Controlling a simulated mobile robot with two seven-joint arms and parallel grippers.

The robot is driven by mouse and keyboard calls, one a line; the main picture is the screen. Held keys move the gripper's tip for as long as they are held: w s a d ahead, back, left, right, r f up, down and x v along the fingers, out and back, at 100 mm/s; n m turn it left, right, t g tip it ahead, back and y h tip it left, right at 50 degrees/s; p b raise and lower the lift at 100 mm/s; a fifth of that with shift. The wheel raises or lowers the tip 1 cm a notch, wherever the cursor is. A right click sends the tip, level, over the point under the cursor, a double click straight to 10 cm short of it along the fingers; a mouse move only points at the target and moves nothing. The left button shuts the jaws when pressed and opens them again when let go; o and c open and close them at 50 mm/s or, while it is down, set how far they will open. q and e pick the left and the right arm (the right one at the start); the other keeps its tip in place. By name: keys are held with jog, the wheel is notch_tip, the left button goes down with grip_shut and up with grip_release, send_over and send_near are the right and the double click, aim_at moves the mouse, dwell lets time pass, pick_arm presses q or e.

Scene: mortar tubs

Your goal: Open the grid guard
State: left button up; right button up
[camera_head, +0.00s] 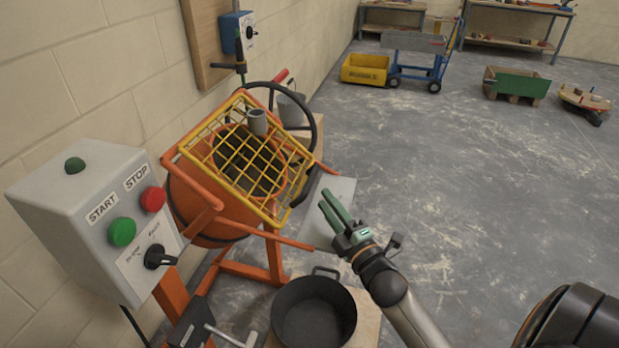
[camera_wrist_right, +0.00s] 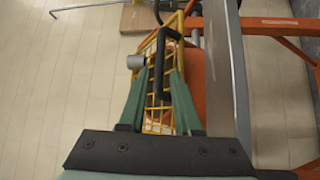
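The yellow grid guard (camera_head: 222,134) lies tilted over the mouth of the orange mixer drum (camera_head: 195,212). It appears closed; dark drum opening shows through its bars. A black handle (camera_head: 303,187) sits at its right edge and also shows in the right wrist view (camera_wrist_right: 162,45). A grey cup-like piece (camera_head: 257,122) is on the guard. My right gripper (camera_head: 326,201) has green fingers, is open and empty, and is just right of the handle, apart from it. In the right wrist view the handle appears between the fingers (camera_wrist_right: 160,75), beyond them. My left gripper is not in view.
A grey control box (camera_head: 75,205) with start and stop buttons stands at left. A black tub (camera_head: 314,312) stands below my right gripper. A black wheel rim (camera_head: 318,125) is behind the guard. The floor to the right is clear, with carts further back.

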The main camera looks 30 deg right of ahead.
aim_at(311, 178)
jog(key=w, duration=0.5)
jog(key=w+r, duration=0.1)
jog(key=w, duration=0.2)
jog(key=shift+d, duration=0.35)
grip_shut()
dwell(1.0)
